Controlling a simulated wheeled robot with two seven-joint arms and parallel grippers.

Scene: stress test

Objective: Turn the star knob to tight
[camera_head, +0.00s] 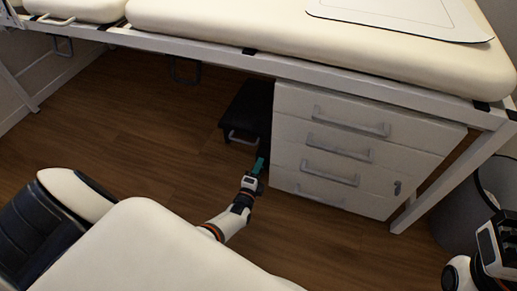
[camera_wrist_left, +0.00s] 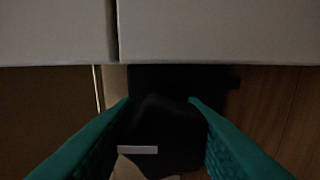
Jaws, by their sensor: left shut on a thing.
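In the head view, my left gripper (camera_head: 259,165) reaches under the bed to the left side of the white drawer cabinet, at a black stool-like thing (camera_head: 248,103). In the left wrist view, its teal fingers (camera_wrist_left: 160,112) stand on both sides of a dark, rounded thing, which looks like the star knob (camera_wrist_left: 165,125). The fingers are shut on it. A short white mark (camera_wrist_left: 137,150) shows on or near the knob. The knob's lobes and setting are too dark to read. My right gripper (camera_head: 494,245) is partly in view at the right edge; its fingers do not show.
The white drawer cabinet (camera_head: 345,150) stands close to the right of my left gripper. A grey bin (camera_head: 490,205) is at the right. The wooden floor (camera_head: 140,120) is open to the left.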

